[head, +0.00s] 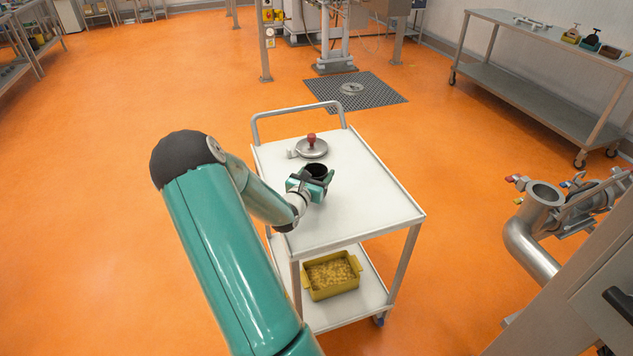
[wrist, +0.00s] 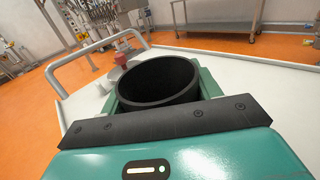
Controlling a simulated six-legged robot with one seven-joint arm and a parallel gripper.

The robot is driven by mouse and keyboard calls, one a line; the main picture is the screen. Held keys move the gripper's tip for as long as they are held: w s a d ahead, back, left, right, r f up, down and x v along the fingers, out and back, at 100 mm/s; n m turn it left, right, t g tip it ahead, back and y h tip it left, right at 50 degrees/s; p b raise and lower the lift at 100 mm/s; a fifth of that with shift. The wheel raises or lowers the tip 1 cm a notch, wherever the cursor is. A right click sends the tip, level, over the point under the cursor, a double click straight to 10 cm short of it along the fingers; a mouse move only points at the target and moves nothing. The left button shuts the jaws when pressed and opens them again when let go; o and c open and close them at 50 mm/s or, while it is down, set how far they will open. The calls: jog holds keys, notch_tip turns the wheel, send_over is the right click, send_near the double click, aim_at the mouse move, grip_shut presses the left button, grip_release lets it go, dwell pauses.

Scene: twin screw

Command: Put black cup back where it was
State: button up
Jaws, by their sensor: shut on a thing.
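The black cup (head: 316,170) is upright at the white cart's top, left of its middle in the head view. My gripper (head: 318,182) is shut on the cup. In the wrist view the cup (wrist: 160,82) shows its open round mouth and dark inside, with my green gripper fingers (wrist: 158,95) around its sides. The cup's base is hidden, so I cannot tell whether it touches the cart top.
The white cart (head: 375,200) has a handle (head: 298,108) at its far end. A round metal lid with a red knob (head: 311,147) lies behind the cup. A yellow bin (head: 331,275) sits on the lower shelf. The right part of the cart top is clear. Metal pipework (head: 540,215) stands at right.

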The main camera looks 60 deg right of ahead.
jog(key=shift+w+d+f, duration=0.15)
jog(key=shift+f, duration=0.1)
jog(key=shift+w+d+f, duration=0.1)
jog(key=shift+f, duration=1.55)
jog(key=shift+f, duration=0.15)
jog(key=o, duration=1.1)
jog(key=a, duration=1.2)
